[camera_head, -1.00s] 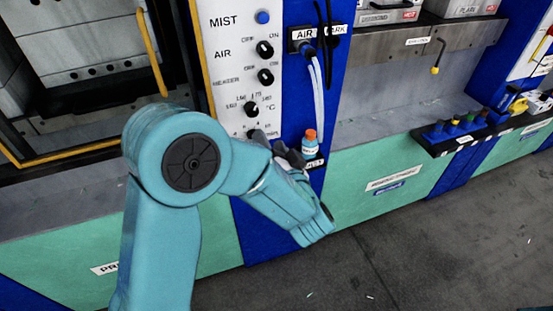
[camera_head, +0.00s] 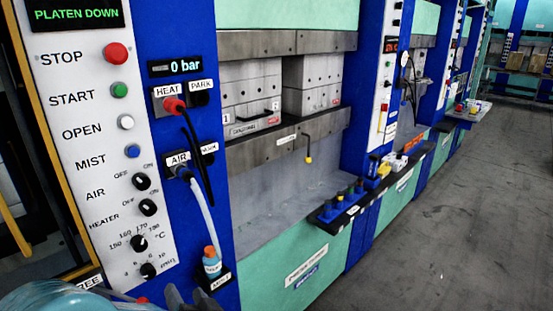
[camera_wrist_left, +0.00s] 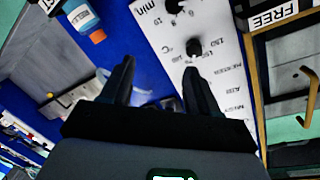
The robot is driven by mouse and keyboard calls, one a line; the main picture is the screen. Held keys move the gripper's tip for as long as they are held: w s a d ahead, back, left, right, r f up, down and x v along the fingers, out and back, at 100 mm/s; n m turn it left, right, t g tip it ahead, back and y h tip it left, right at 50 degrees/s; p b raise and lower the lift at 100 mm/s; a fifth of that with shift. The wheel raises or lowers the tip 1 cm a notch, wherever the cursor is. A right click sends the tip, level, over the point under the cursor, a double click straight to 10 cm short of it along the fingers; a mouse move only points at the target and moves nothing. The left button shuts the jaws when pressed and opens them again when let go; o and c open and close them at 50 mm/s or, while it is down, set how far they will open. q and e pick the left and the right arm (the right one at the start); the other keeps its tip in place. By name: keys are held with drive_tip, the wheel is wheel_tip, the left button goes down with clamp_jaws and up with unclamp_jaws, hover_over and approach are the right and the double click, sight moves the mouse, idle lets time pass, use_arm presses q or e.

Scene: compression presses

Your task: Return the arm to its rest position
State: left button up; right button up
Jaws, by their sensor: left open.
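My left arm shows only as a teal piece at the bottom left edge of the head view. The dark fingers of my left gripper (camera_head: 176,298) just show there, below the control panel (camera_head: 100,150). In the left wrist view the two black fingers of my left gripper (camera_wrist_left: 160,85) are apart with nothing between them. The control panel (camera_wrist_left: 215,60) lies behind them, upside down. A small blue bottle (camera_head: 212,265) with an orange cap stands on a small holder to the right of the gripper; it also shows in the left wrist view (camera_wrist_left: 83,17). My right gripper is not in view.
A red plug (camera_head: 174,104) sits in the HEAT socket, and a pale hose hangs from the AIR socket (camera_head: 178,160). A black shelf (camera_head: 330,211) with small items juts from the press front. The grey floor (camera_head: 440,230) on the right is clear.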

use_arm(q)
drive_tip(key=s+d+f+g+h, duration=0.15)
drive_tip(key=f+h, duration=0.35)
drive_tip(key=f, duration=0.5)
drive_tip(key=s+d+f+g+h, duration=0.1)
drive_tip(key=d+f+g+h, duration=0.2)
drive_tip(key=f, duration=0.8)
drive_tip(key=s+d+f+g+h, duration=0.2)
drive_tip(key=s+f, duration=0.1)
drive_tip(key=s, duration=0.3)
drive_tip(key=s+d+f+n+g+h, duration=0.1)
drive_tip(key=s+d+f+g+h, duration=0.1)
drive_tip(key=s, duration=0.4)
drive_tip(key=s+d+f+g+h, duration=0.2)
drive_tip(key=s+f+g, duration=0.1)
drive_tip(key=s+f, duration=0.2)
drive_tip(key=shift+s+f+n+g+h, duration=0.2)
drive_tip(key=shift+s+n+g+h, duration=0.2)
drive_tip(key=shift+s, duration=0.35)
drive_tip(key=shift+w, duration=0.1)
